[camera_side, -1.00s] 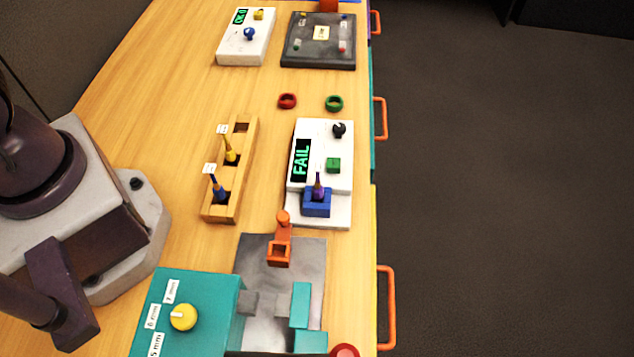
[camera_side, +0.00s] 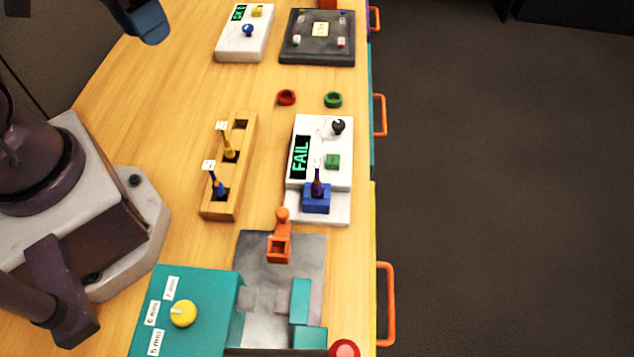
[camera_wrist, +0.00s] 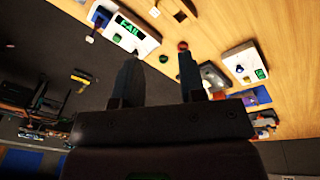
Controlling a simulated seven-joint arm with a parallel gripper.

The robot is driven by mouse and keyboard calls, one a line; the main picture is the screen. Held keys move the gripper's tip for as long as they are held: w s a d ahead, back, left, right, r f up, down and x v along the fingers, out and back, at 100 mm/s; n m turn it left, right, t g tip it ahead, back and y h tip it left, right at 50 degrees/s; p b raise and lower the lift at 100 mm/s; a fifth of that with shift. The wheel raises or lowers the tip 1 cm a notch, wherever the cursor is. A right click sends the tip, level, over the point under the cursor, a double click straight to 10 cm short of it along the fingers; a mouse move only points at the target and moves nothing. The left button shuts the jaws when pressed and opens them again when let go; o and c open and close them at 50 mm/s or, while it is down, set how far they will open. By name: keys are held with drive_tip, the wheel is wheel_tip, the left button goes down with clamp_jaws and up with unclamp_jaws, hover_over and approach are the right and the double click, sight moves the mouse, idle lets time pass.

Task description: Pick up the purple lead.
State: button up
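The purple lead (camera_side: 318,187) stands upright in a blue block (camera_side: 317,204) at the near end of a white tester (camera_side: 339,179), whose display reads FAIL. The tester also shows at the upper left of the wrist view (camera_wrist: 148,44). A yellow lead (camera_side: 229,151) and a blue lead (camera_side: 217,186) stand in a wooden holder (camera_side: 222,213) to its left. My gripper (camera_wrist: 160,60) is open, with its two fingers apart and nothing between them.
Red (camera_side: 286,97) and green (camera_side: 333,100) rings lie beyond the tester. A white panel (camera_side: 233,47) and a dark tray (camera_side: 318,57) stand farther back. A teal box (camera_side: 200,285) and an orange fixture (camera_side: 280,240) are in front. The table's left-middle is clear.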

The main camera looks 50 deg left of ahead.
drive_tip(key=s+d+f+n+g+h, duration=0.1)
drive_tip(key=d+f+n+g+h, duration=0.3)
drive_tip(key=f, duration=0.3)
drive_tip(key=n+t+h, duration=0.7)
drive_tip(key=n+t, duration=0.1)
drive_tip(key=n, duration=0.9)
approach(317, 183)
drive_tip(key=shift+h, duration=0.3)
drive_tip(key=w+d, duration=0.2)
drive_tip(key=d, duration=0.1)
drive_tip(key=shift+w+d, duration=0.1)
drive_tip(key=shift+w, duration=0.15)
drive_tip(key=shift+s+x, duration=0.1)
drive_tip(key=shift+x, duration=1.3)
drive_tip(key=shift+s+x, duration=0.15)
drive_tip(key=shift+x, duration=1.25)
drive_tip(key=shift+f, duration=0.2)
clamp_jaws()
